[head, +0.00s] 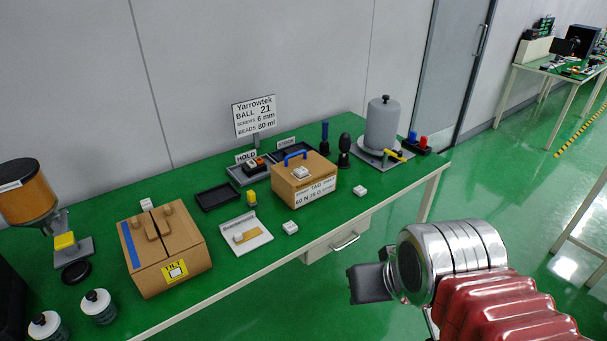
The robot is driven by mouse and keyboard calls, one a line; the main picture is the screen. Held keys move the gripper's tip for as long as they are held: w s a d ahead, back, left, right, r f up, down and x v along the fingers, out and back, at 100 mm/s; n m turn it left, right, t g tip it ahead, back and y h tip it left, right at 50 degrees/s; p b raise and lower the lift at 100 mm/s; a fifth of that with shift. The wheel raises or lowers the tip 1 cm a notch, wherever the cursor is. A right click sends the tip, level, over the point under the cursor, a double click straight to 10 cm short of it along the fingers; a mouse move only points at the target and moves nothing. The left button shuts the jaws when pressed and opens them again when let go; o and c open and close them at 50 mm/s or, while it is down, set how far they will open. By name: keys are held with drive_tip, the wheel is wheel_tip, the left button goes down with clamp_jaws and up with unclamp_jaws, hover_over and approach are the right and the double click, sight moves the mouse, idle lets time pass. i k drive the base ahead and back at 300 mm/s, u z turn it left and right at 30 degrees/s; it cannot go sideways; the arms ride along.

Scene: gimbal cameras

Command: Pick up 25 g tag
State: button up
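Several small white tag-like blocks are on the green table in the head view. One white block (360,190) lies right of the wooden box, another block (290,228) lies near the table's front edge, and a third block (147,204) is at the back left. A further white block (301,173) sits on top of the wooden box (307,191), whose label shows "TAG" and what looks like "25 G". Their markings are too small to read, so I cannot tell which is the 25 g tag. My gripper (369,283) is off the table's front edge, apart from all blocks; its finger opening is not clear.
A second wooden box (163,247) with a yellow label stands at the front left. A grey cylinder (382,124) stands at the back right. A white plate (238,236), black tray (217,197) and bottles (98,306) also occupy the table. The right front corner is clear.

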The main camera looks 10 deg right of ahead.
sight(301, 172)
drive_tip(key=k, duration=0.6)
drive_tip(key=u, duration=0.15)
drive_tip(key=i, duration=0.7)
drive_tip(key=u, duration=0.5)
drive_tip(key=i, duration=1.05)
drive_tip(key=u, duration=0.3)
